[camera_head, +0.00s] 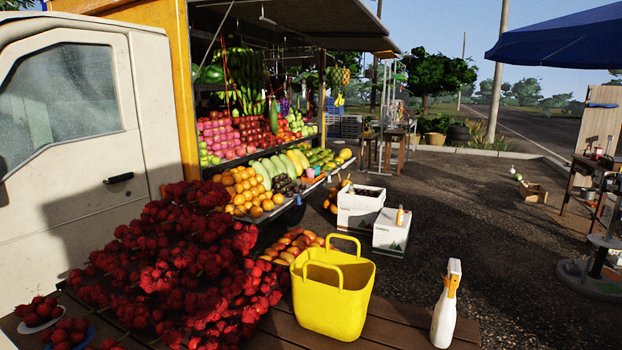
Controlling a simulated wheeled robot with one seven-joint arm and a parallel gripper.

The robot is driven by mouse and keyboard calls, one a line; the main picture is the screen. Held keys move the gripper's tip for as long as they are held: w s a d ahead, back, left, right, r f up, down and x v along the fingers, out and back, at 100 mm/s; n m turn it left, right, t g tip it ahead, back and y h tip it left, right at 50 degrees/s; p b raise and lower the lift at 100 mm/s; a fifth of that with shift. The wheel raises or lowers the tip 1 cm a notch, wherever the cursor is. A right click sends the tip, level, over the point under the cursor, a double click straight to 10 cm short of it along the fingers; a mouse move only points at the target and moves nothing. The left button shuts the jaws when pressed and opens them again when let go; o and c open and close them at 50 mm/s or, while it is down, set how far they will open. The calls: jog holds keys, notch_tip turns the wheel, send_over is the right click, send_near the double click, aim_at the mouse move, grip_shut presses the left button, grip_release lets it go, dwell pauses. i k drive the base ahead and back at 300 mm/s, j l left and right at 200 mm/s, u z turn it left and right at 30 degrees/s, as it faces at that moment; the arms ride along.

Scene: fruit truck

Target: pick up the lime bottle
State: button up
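No bottle that is plainly lime-coloured or lime-labelled can be made out. A white spray bottle (443,318) with an orange trigger stands upright on the wooden table (392,332), to the right of a yellow bag. A small yellowish bottle-like item (400,215) stands upright on the right-hand white box (390,238), on the ground behind the table. A small item (597,153), perhaps a bottle, is on the stand at the far right, too small to identify. My gripper is not in view.
The yellow bag (332,300) and a big heap of red fruit (170,265) fill the table's left and middle. Behind are the truck's fruit shelves and another white box (358,210).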

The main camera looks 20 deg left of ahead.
aim_at(399, 215)
jog(key=l+z, duration=0.2)
jog(key=l, duration=0.15)
jog(key=i+l, duration=0.25)
jog(key=l, duration=0.15)
jog(key=i+l, duration=0.25)
jog(key=l, duration=0.2)
jog(key=i+l, duration=0.25)
jog(key=l, duration=0.15)
jog(key=i+l, duration=0.1)
jog(key=i, duration=0.45)
jog(key=i+l, duration=0.1)
jog(key=i, duration=0.45)
jog(key=i+l, duration=0.1)
jog(key=i, duration=0.45)
jog(key=i+l+u, duration=0.2)
jog(key=i, duration=1.65)
jog(key=i+u, duration=0.3)
jog(key=i, duration=0.4)
jog(key=i+l+u, duration=0.3)
jog(key=i, duration=0.4)
jog(key=i+j+u, duration=0.15)
jog(key=u, duration=0.2)
jog(key=i+u, duration=0.75)
jog(key=i+j+u, duration=0.1)
jog(key=i, duration=0.3)
jog(key=i+j+u, duration=0.1)
jog(key=i, duration=0.3)
jog(key=i+z, duration=0.15)
jog(key=z, duration=0.5)
